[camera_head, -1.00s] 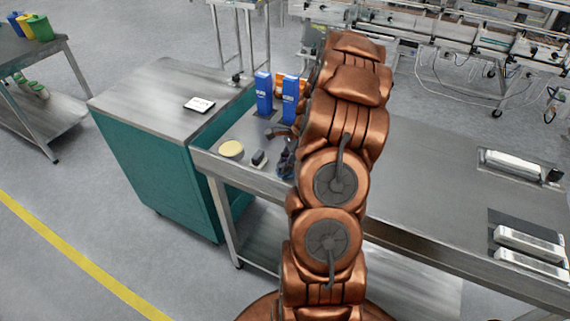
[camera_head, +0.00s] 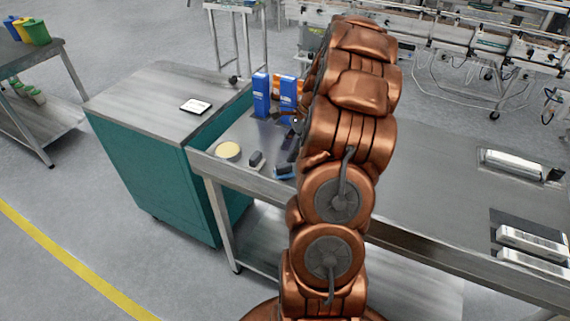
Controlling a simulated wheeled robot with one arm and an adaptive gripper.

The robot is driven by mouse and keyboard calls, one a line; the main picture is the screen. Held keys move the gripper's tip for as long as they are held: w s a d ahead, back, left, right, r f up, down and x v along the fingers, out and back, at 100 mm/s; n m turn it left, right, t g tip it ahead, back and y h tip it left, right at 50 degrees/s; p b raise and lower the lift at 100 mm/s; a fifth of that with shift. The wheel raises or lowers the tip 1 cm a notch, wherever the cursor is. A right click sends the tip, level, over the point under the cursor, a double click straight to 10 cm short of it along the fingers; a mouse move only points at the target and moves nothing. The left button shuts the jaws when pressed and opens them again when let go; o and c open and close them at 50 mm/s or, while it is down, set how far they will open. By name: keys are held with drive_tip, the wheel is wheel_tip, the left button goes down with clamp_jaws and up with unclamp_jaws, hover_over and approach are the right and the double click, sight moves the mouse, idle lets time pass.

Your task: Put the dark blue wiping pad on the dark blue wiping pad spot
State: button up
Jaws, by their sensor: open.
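A small block with a dark top and a blue lower part, which looks like the dark blue wiping pad (camera_head: 284,172), sits near the front edge of the steel table, just left of my arm. A darker, greyish block (camera_head: 256,160) sits to its left. My gripper (camera_head: 284,117) shows only in part beside my arm, behind the blue block and near the blue cartons. It is open, apart from the blue block, and I see nothing between its fingers. I cannot make out the dark blue wiping pad spot for certain; my arm hides part of the table.
A round cream-coloured item (camera_head: 228,150) lies at the table's left. Two blue cartons (camera_head: 261,95) stand behind, with something orange alongside. A teal cabinet (camera_head: 160,175) stands at the left. The steel table (camera_head: 425,195) has clear room right of my arm.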

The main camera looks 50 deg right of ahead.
drive_tip(key=w+b+v, duration=0.1)
drive_tip(key=v, duration=0.4)
drive_tip(key=s+a+r+n+g+h, duration=0.1)
drive_tip(key=s+a+r+n, duration=0.15)
drive_tip(key=a+n, duration=0.65)
drive_tip(key=s+a+r+n+g, duration=0.1)
drive_tip(key=a+r+n+g, duration=0.15)
drive_tip(key=a, duration=1.25)
drive_tip(key=s+a+f+n+h, duration=0.1)
drive_tip(key=s+a+n, duration=0.5)
drive_tip(key=s, duration=0.3)
drive_tip(key=s+a+f+n+h, duration=0.1)
drive_tip(key=s+a+n+h, duration=0.1)
drive_tip(key=s+a+n, duration=0.4)
drive_tip(key=s, duration=0.4)
drive_tip(key=shift+s+g, duration=0.1)
drive_tip(key=shift+g, duration=0.15)
drive_tip(key=shift+c, duration=0.5)
drive_tip(key=shift+d, duration=0.15)
